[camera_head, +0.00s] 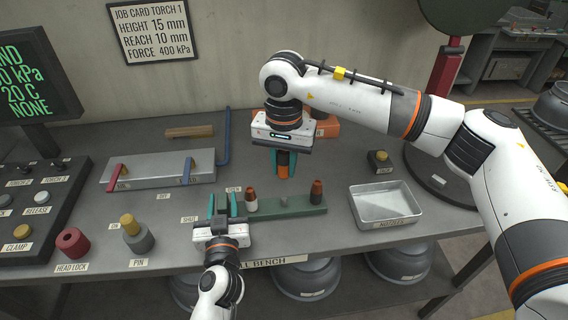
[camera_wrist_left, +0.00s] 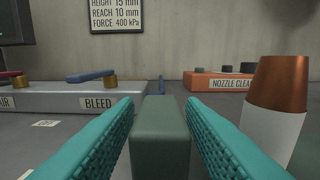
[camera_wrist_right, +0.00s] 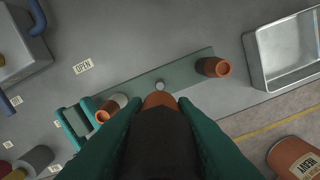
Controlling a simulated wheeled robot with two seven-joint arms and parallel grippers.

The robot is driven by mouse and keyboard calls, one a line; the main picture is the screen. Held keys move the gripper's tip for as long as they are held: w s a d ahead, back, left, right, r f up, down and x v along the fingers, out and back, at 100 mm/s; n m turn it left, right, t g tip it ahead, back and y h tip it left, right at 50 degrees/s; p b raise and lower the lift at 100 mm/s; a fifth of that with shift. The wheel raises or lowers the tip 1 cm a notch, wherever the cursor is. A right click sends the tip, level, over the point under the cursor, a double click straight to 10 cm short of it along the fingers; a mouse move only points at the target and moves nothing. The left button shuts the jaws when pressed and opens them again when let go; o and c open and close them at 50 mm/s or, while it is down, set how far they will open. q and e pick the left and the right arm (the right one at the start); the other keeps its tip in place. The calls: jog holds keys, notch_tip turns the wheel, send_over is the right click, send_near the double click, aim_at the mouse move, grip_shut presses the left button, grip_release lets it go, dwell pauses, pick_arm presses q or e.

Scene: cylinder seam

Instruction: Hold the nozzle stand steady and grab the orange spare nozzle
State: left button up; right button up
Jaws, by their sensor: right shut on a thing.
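The nozzle stand is a long green bar (camera_head: 285,208) on the bench. My left gripper (camera_head: 222,206) has its teal fingers on both sides of the stand's left end, which fills the gap between them in the left wrist view (camera_wrist_left: 160,135). My right gripper (camera_head: 283,160) is shut on the orange spare nozzle (camera_head: 283,170), above and behind the stand. In the right wrist view the nozzle shows a dark body and an orange end (camera_wrist_right: 160,100).
A metal tray (camera_head: 386,206) lies right of the stand. An orange nozzle cleaner block (camera_head: 327,128) is behind my right gripper. A grey plate with red and blue levers (camera_head: 160,170) is at the left. A pin (camera_head: 137,236) and head lock (camera_head: 72,242) stand at the front left.

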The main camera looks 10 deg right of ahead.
pick_arm(q)
jog(key=shift+o, duration=0.7)
